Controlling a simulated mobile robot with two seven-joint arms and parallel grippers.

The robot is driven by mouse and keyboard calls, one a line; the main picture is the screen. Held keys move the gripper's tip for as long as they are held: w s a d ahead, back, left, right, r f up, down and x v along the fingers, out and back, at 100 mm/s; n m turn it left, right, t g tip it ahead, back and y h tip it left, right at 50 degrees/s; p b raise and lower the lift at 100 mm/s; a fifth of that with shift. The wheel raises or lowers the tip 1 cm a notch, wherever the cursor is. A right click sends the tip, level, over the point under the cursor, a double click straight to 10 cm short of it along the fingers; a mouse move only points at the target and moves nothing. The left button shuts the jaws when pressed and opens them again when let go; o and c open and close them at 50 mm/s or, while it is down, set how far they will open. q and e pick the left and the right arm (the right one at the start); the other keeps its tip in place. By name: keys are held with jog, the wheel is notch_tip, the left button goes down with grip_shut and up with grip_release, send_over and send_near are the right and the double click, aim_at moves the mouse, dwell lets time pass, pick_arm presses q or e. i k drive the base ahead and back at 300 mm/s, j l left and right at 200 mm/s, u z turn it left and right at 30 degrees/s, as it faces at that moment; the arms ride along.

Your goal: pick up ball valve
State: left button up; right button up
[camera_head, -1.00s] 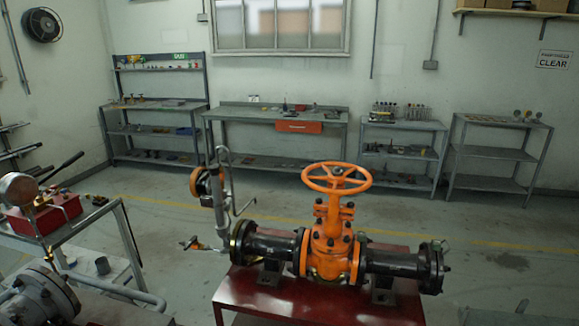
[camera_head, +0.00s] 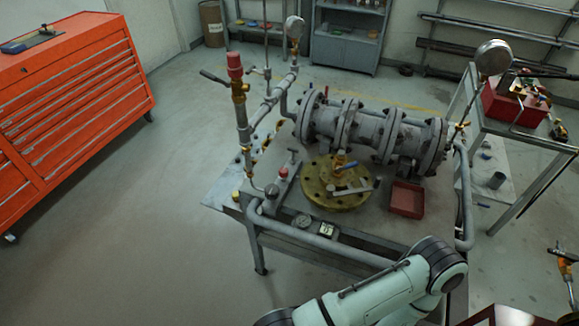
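A pale arm of mine (camera_head: 400,285) crosses the bottom of the view in front of the bench's near right corner. No fingertips show, so neither gripper is in view.
Grey flanged piping (camera_head: 370,130) lies along the bench's back. A vertical pipe with a red cap (camera_head: 236,75) rises at its left. A small red tray (camera_head: 407,200) sits beside the flange. An orange tool cabinet (camera_head: 75,95) stands left, with clear floor between.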

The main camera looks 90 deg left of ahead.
aim_at(339, 159)
jog(key=u, duration=1.8)
